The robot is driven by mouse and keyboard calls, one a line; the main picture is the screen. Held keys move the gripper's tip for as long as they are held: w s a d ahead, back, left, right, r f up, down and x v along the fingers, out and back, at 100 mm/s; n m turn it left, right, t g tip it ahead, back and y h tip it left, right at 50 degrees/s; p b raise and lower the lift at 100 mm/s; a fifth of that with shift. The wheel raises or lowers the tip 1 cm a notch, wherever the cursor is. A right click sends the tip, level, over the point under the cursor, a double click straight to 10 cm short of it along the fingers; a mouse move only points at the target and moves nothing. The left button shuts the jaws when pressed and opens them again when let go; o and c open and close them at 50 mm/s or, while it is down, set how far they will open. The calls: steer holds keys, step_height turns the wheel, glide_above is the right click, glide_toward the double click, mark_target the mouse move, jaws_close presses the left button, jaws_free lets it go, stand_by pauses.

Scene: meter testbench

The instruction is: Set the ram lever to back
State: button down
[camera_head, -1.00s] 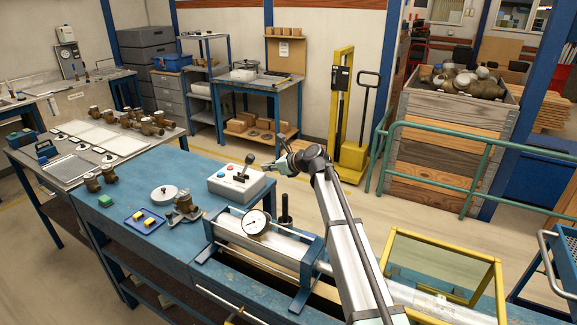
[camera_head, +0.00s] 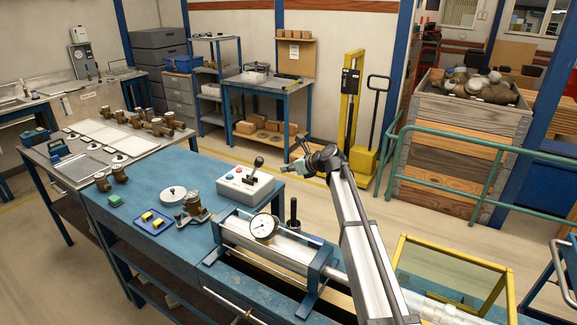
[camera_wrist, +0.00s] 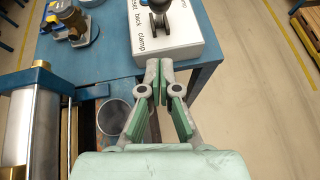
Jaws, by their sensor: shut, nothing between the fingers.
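The ram lever (camera_head: 255,167) is a black stick with a round knob on a white control box (camera_head: 240,188) at the back right corner of the blue bench. In the head view it leans to the right. The wrist view shows the lever (camera_wrist: 158,8) cut off at the top edge and the box front (camera_wrist: 170,45) with the words "back" and "clamp". My gripper (camera_head: 287,168) is right of the lever, apart from it. In the wrist view my gripper (camera_wrist: 160,63) has its fingertips together, empty, just before the box's near edge.
A ram with a round dial gauge (camera_head: 263,227) lies in front of the box, with a black-handled upright post (camera_head: 294,214) near it. A brass meter (camera_head: 192,208) and a blue tray (camera_head: 152,222) are on the left. Open floor lies right of the bench.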

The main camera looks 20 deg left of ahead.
mark_target(261, 165)
steer(key=w+a+f+p, duration=0.2)
steer(key=w+a+p, duration=0.1)
steer(key=a, duration=0.6)
steer(key=shift+w+p, duration=0.25)
steer(key=shift+p, duration=0.3)
steer(key=shift+r, duration=0.1)
